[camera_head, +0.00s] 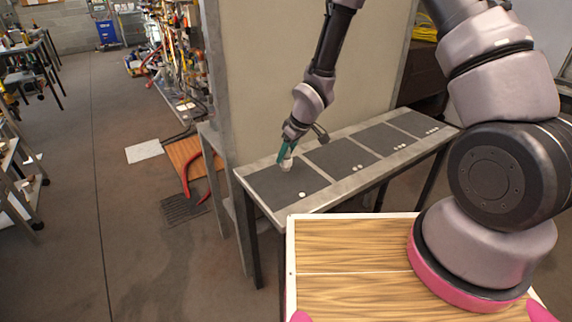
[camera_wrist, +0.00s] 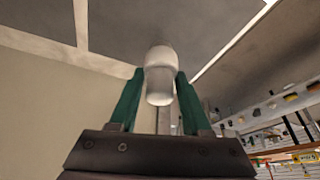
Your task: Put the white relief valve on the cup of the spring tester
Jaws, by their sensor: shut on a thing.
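My gripper (camera_head: 285,153) has green fingers and is over the nearest dark panel of the narrow bench. It is shut on a white piece (camera_head: 287,165), which I take for the white relief valve. In the wrist view the valve (camera_wrist: 160,88) is a white, rounded, cylinder-like piece with a wider end, held between the two green fingertips (camera_wrist: 160,74). In the head view it is at or just above the panel; I cannot tell whether it touches. I cannot make out a spring tester or its cup in either view.
The narrow grey bench (camera_head: 334,186) stands against a beige wall (camera_head: 300,60). It has several dark panels marked with white dots; the nearest panel (camera_head: 270,185) has one dot (camera_head: 302,194). A wood-topped surface (camera_head: 350,245) is in front. Tools (camera_head: 180,60) hang at the back left. Floor at left is open.

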